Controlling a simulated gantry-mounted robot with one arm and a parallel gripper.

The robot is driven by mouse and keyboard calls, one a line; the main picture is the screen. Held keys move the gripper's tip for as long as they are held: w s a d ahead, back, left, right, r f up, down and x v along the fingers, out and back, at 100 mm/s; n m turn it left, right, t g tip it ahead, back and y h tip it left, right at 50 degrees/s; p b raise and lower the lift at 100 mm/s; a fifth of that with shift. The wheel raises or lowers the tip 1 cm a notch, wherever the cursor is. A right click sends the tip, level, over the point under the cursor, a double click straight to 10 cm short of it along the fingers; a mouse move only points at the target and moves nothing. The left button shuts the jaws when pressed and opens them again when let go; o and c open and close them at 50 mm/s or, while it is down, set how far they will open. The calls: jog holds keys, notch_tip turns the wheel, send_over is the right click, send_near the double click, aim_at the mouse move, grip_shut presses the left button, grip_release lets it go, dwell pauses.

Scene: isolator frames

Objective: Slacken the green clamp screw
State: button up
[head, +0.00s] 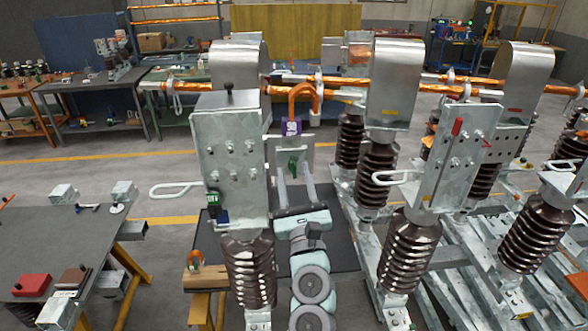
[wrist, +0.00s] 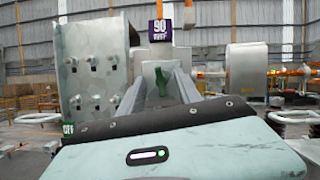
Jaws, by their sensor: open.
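The green clamp screw (head: 293,168) is small and upright, on a grey metal plate (head: 300,146) below a purple label marked 90 (head: 291,127). In the wrist view the green screw (wrist: 162,80) stands near the centre, ahead of my fingers. My gripper (head: 292,172) is open, one finger to each side of the screw in both views. In the wrist view the gripper (wrist: 159,78) shows a gap between its fingers and the screw. I cannot tell whether the fingertips reach as deep as the screw.
A bolted metal plate (head: 228,150) stands close left of my gripper, with a green OFF tag (head: 213,200) and a loop handle (head: 176,189). Brown ribbed insulators (head: 376,170) and another bolted plate (head: 452,155) stand right. An orange bar (head: 340,82) crosses behind.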

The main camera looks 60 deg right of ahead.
jog(key=shift+w+d+r, duration=0.15)
jog(key=shift+w+d, duration=0.05)
jog(key=shift+d, duration=0.15)
grip_shut()
dwell(0.3)
